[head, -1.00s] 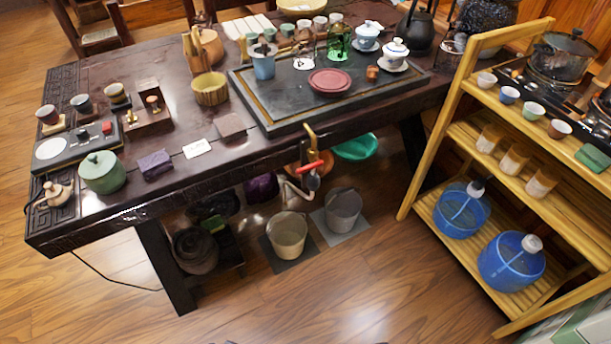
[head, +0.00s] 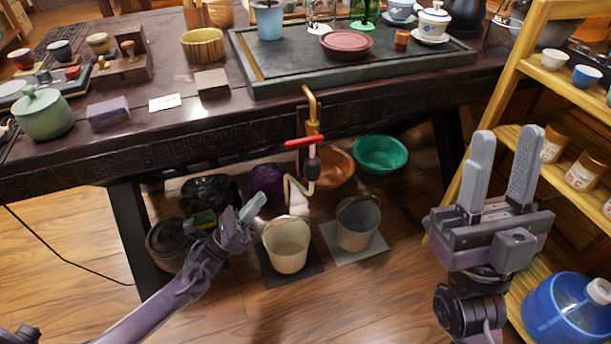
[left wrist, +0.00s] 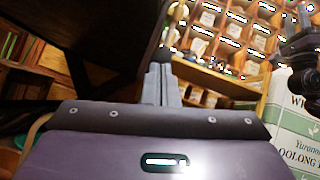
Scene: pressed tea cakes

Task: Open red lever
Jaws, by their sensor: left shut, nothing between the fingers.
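The red lever (head: 304,142) lies roughly level across a brass tap pipe (head: 314,112) at the front edge of the tea table. A pale bent spout hangs below it. My left gripper (head: 248,211) is low, to the left of the lever and apart from it, near the cream bucket. It is shut and empty; its closed fingers (left wrist: 161,84) also show in the left wrist view. My right gripper (head: 508,146) is open and empty, well to the right of the lever, fingers pointing up in the picture. The lever is not visible in the left wrist view.
A cream bucket (head: 287,244) and a grey bucket (head: 357,222) stand on the floor below the spout. The dark table (head: 232,126) overhangs them. A wooden shelf (head: 508,82) with a blue water jug (head: 565,310) stands at the right, close to my right gripper.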

